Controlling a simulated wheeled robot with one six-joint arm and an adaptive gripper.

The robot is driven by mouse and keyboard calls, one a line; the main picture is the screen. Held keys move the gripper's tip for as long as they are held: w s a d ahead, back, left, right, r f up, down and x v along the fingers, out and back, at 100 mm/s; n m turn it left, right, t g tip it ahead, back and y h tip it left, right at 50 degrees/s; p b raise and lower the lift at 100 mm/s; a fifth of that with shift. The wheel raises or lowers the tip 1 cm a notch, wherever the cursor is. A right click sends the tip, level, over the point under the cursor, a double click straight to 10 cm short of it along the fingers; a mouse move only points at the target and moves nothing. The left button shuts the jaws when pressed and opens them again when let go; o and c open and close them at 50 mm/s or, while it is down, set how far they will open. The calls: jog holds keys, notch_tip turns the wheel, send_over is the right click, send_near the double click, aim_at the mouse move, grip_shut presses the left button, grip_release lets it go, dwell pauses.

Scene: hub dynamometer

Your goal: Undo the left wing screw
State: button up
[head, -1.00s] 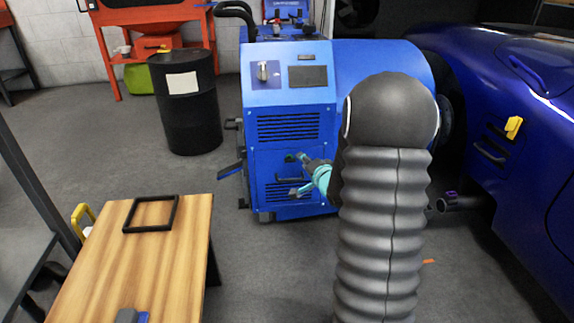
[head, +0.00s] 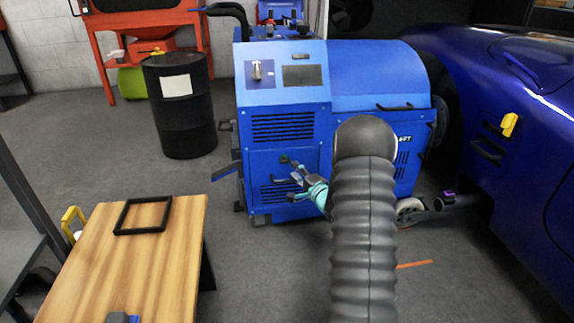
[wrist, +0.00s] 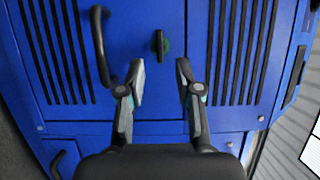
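A wing screw (wrist: 160,45) with a dark upright wing and a green base sits on the blue machine's panel, between two sets of dark slots. In the head view it is a small dark green spot (head: 285,159) on the machine's front. I see only this one clearly. My gripper (wrist: 160,75) is open and empty in the wrist view, its fingertips apart and below the screw in the picture, one to each side. In the head view my gripper (head: 294,183) is in front of the panel, just below the screw; the depth gap is unclear.
A black handle (wrist: 101,45) stands out from the panel left of the screw in the wrist view. The blue machine (head: 285,95) stands beside a blue car (head: 530,110). A black drum (head: 180,110) and a wooden table (head: 135,260) are at left, with open floor between.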

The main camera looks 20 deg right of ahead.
aim_at(287, 162)
jog(key=w, duration=0.6)
jog(key=shift+w+a, duration=0.25)
jog(key=shift+a, duration=0.1)
grip_shut()
